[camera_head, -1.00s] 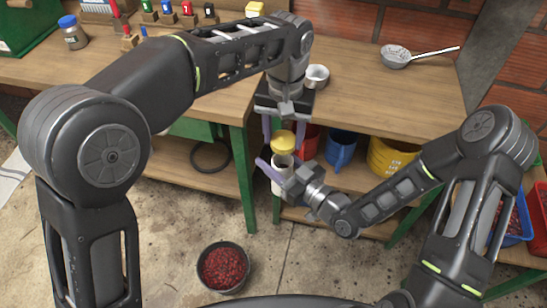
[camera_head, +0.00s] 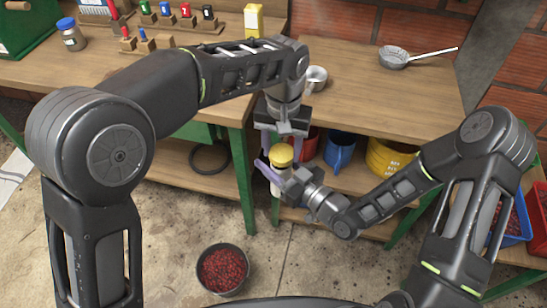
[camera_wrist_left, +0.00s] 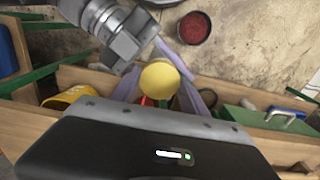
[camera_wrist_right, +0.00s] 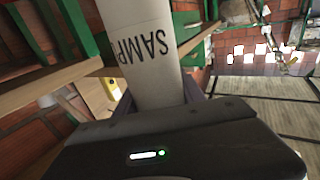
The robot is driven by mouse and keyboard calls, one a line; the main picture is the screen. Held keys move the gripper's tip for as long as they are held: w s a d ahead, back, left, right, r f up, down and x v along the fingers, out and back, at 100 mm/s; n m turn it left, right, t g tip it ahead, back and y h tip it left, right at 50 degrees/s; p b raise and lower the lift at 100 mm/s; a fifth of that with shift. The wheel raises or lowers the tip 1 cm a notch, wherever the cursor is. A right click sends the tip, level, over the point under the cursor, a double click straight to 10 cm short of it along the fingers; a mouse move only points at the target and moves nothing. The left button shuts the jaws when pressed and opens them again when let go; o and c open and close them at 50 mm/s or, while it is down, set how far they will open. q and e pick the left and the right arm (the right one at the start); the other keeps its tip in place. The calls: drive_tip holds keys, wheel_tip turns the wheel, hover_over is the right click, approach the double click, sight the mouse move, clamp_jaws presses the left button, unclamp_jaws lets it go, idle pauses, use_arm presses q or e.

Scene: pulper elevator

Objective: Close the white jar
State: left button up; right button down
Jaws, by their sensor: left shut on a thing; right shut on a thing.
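The white jar (camera_head: 276,188) is upright in front of the bench, between the fingers of my right gripper (camera_head: 274,174), which is shut on it. Its side, lettered "SAMP...", fills the upper middle of the right wrist view (camera_wrist_right: 150,60). The yellow lid (camera_head: 281,154) is between the fingers of my left gripper (camera_head: 282,146), which reaches down from above and is shut on it. The lid also shows in the left wrist view (camera_wrist_left: 160,77). The lid is right at the jar's top and hides its mouth. I cannot tell whether it is seated.
The wooden bench (camera_head: 385,100) stands behind, with a small metal cup (camera_head: 316,78) and a strainer (camera_head: 394,57) on it. A blue jug (camera_head: 340,150) and yellow bucket (camera_head: 385,158) stand on the lower shelf. A bucket of red berries (camera_head: 223,269) stands on the floor.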

idle(0.7)
use_arm(q)
drive_tip(key=shift+f, duration=0.95)
drive_tip(key=shift+f, duration=0.55)
idle(0.4)
